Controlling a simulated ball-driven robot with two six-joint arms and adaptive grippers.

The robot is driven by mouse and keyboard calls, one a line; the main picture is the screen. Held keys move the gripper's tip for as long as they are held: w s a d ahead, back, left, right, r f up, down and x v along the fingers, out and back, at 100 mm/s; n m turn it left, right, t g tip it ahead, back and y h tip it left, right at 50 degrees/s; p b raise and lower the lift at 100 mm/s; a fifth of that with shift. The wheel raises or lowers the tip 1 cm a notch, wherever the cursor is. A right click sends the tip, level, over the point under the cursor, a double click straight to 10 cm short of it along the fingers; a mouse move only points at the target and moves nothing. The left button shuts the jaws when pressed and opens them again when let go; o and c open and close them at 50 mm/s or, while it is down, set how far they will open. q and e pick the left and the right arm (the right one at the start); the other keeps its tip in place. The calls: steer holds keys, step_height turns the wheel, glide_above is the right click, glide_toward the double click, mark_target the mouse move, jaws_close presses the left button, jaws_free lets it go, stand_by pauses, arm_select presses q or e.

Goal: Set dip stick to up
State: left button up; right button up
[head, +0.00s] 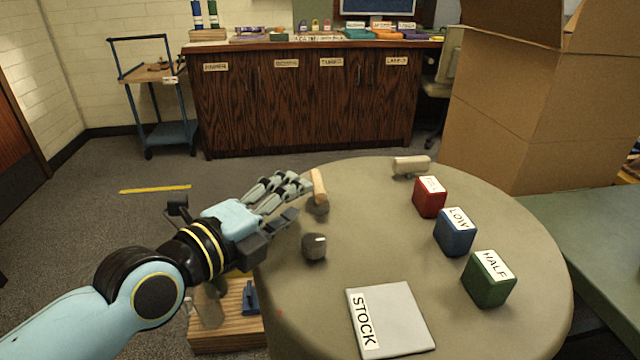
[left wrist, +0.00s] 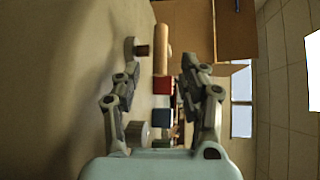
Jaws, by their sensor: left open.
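A tan wooden stick (head: 319,187) sits on a grey round base (head: 317,208) at the table's left rear edge. In the left wrist view the stick (left wrist: 162,48) lies crosswise on its short grey post (left wrist: 141,49), level with the tabletop rather than upright. I cannot read a label on it. My left gripper (head: 299,199) is open, its fingers pointing at the stick from the left. In the left wrist view the stick lies beyond and between the open fingertips (left wrist: 157,72), with nothing held. My right gripper is not in view.
A grey knob (head: 314,247) stands nearer on the round table (head: 380,235). A pale cylinder (head: 411,165) lies at the back. Red (head: 428,203), blue LOW (head: 453,240) and green HALF (head: 488,288) blocks stand right; a STOCK slab (head: 400,315) lies in front. The table's middle is clear.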

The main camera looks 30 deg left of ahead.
mark_target(316, 181)
arm_select(q)
steer(key=w, duration=0.4)
steer(key=shift+d+f, duration=0.25)
steer(key=shift+d, duration=0.05)
steer(key=shift+w+d+f, duration=0.15)
steer(key=shift+w+f, duration=0.05)
steer(key=shift+w, duration=1.15)
steer(key=shift+w+f, duration=0.1)
steer(key=shift+w, duration=0.1)
steer(key=c, duration=0.7)
jaws_close()
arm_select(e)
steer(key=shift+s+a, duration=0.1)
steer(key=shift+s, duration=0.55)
